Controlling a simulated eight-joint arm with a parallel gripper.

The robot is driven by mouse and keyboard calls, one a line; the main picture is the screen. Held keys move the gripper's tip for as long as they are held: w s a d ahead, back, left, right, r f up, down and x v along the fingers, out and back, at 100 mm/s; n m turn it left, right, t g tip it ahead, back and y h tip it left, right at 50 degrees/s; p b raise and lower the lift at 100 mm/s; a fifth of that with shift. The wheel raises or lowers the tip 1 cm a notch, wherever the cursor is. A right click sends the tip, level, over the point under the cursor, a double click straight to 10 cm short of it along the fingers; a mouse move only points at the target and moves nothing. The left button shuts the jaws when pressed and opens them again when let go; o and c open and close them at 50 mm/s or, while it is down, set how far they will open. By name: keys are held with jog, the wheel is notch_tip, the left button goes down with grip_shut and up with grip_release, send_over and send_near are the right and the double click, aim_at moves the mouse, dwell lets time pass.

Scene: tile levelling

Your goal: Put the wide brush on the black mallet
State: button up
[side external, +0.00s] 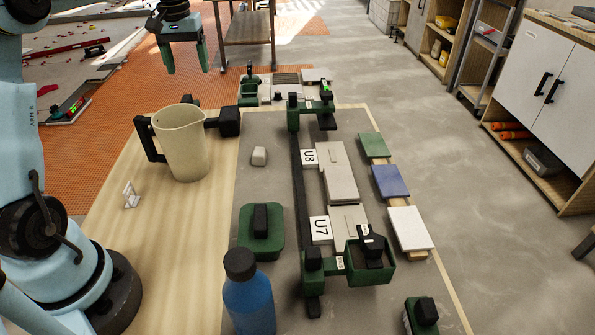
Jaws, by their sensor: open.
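My gripper (186,60) is at the top left, with two green fingers pointing down, spread apart with nothing between them. It is above and behind the beige jug (187,145). A black block-shaped head (229,121), which looks like the black mallet, is at the jug's right side; its handle is not clearly visible. A green block with a black grip (425,312) and a pale fringe at its left edge is at the bottom right; it may be the wide brush, but I cannot tell for certain. The frame's bottom edge cuts it off.
A blue bottle (250,305) stands at the front. A green float-like tool (262,232) lies behind it. A green-and-black frame (298,190) spans grey tiles (338,172). Green, blue and white samples (390,181) lie to the right. Bare grey board shows around the small pale block (259,156).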

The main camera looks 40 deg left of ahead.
jog(key=s+d+r+m+t, duration=0.2)
jog(key=d, duration=0.7)
jog(key=s+d+f+m+t, duration=0.2)
jog(key=s+d, duration=0.3)
jog(key=d, duration=0.3)
jog(key=s+d+f+m+t, duration=0.2)
jog(key=s+d+f+m, duration=0.2)
jog(key=d, duration=0.4)
jog(key=shift+s+d+t, duration=0.3)
jog(key=shift+s, duration=0.45)
